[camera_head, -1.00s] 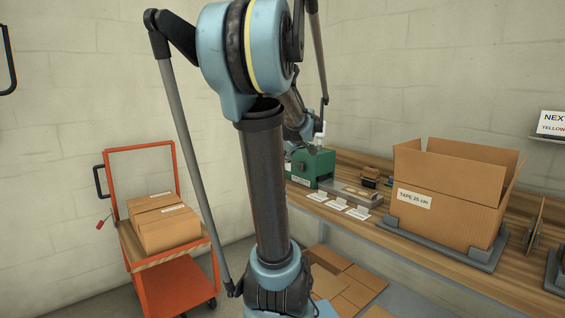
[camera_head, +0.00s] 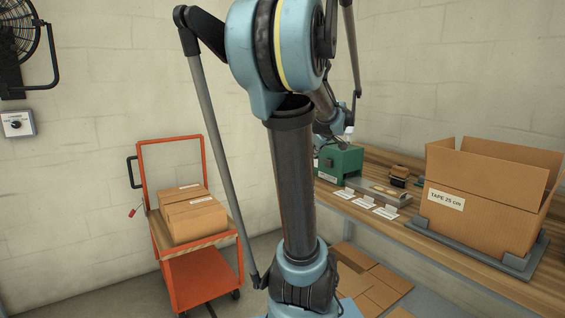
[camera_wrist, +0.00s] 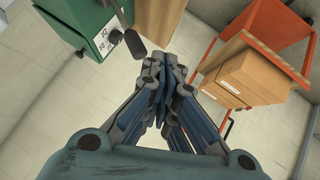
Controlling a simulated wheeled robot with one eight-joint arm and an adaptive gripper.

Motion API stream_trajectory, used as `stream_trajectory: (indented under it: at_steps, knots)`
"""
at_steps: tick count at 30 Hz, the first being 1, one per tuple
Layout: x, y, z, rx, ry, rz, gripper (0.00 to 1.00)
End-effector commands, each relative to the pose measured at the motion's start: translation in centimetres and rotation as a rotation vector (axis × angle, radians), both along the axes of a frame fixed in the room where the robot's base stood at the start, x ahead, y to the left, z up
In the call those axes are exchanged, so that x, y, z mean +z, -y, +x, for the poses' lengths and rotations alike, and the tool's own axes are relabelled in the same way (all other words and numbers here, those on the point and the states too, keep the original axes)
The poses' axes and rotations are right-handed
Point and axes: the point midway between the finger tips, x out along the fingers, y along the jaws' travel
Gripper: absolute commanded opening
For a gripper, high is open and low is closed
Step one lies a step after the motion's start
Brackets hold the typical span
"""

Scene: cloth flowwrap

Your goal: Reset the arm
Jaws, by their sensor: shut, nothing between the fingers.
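My arm (camera_head: 293,180) stands upright in the middle of the head view, with its upper part bent back toward the bench. In the wrist view my gripper (camera_wrist: 163,66) is shut and empty, its blue-grey fingers together. It hangs in free space, touching nothing that I can see. In the head view the gripper's fingers are hidden or too small to make out near the green machine.
A green machine (camera_head: 341,162) stands on the wooden bench (camera_head: 465,256), right of my arm. An open carton (camera_head: 478,210) marked "TAPE 25 cm" sits on a grey tray (camera_head: 432,236). An orange cart (camera_head: 201,283) with cartons (camera_head: 197,221) is at left. Flat cardboard (camera_head: 377,288) lies below.

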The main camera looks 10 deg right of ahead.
Motion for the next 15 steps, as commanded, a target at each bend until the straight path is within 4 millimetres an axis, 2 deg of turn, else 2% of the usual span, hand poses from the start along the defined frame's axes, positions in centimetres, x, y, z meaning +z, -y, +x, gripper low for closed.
stream_trajectory:
  at_steps: [4,8,12,15]
  knots:
    - [-0.6,-1.3,-0.7,0.003,-0.017,0.018,0.0]
    - [-2.4,-5.3,-3.0,0.002,-0.079,0.079,0.0]
    - [-5.6,-10.5,-7.3,-0.021,-0.187,0.162,0.0]
    - [-8.0,-13.6,-10.7,-0.052,-0.268,0.208,0.0]
